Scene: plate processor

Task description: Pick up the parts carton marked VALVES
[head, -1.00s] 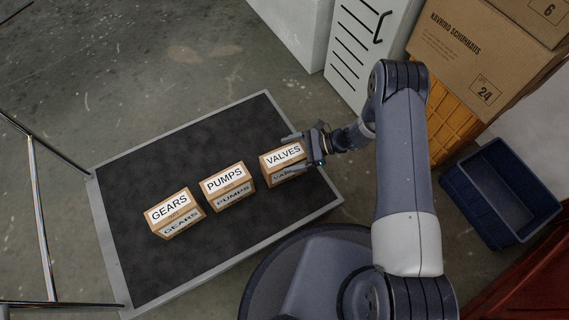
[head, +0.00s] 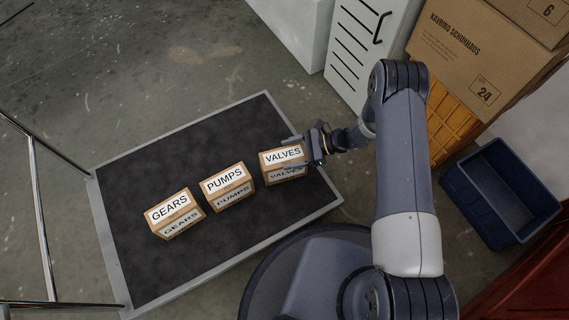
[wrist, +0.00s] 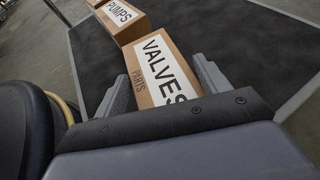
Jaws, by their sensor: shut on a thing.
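The VALVES carton (head: 283,158) is a small brown box with a white label, at the right end of a row of cartons on the dark mat (head: 150,165). My gripper (head: 301,152) reaches it from the right and is shut on it. In the wrist view the VALVES carton (wrist: 162,68) sits between the two grey fingers of my gripper (wrist: 163,88). I cannot tell whether the carton touches the mat. The PUMPS carton (head: 228,186) and the GEARS carton (head: 174,213) stand to its left.
A grey metal rim (head: 230,104) edges the mat. A blue bin (head: 470,205), an orange crate (head: 445,125) and large cardboard boxes (head: 465,50) stand at the right. A white cabinet (head: 360,75) is behind. Metal tube legs (head: 40,210) stand at the left.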

